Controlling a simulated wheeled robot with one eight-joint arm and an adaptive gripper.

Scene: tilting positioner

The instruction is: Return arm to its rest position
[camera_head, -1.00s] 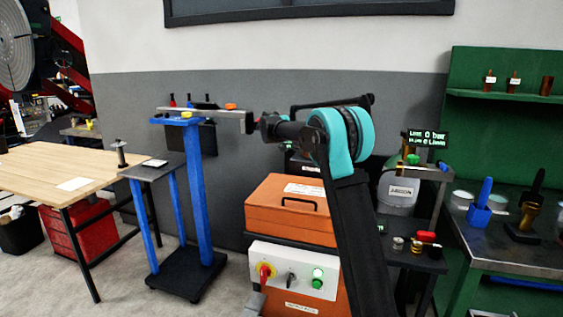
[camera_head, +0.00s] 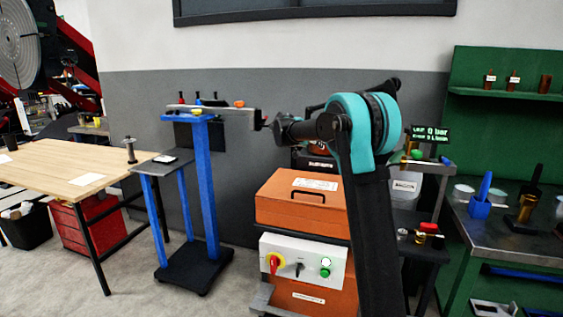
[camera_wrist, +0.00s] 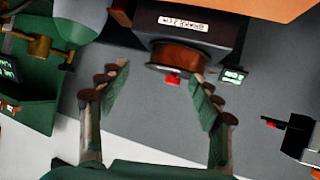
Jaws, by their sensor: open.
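My arm stands in the middle of the head view, with its teal joint raised and a dark link reaching left. My gripper is not discernible in the head view. In the wrist view my gripper (camera_wrist: 160,82) has its two fingers spread wide apart with nothing between them. Beyond the fingers is a dark box with a copper-coloured spool (camera_wrist: 178,56) and a small red part below it. The spool appears behind the gap, apart from the fingers.
An orange machine (camera_head: 300,202) with a switch panel (camera_head: 302,261) stands close behind my arm. A blue stand (camera_head: 203,185) is to its left, beside a wooden table (camera_head: 60,165). A green workbench (camera_head: 515,235) is at right. Some floor is clear at front left.

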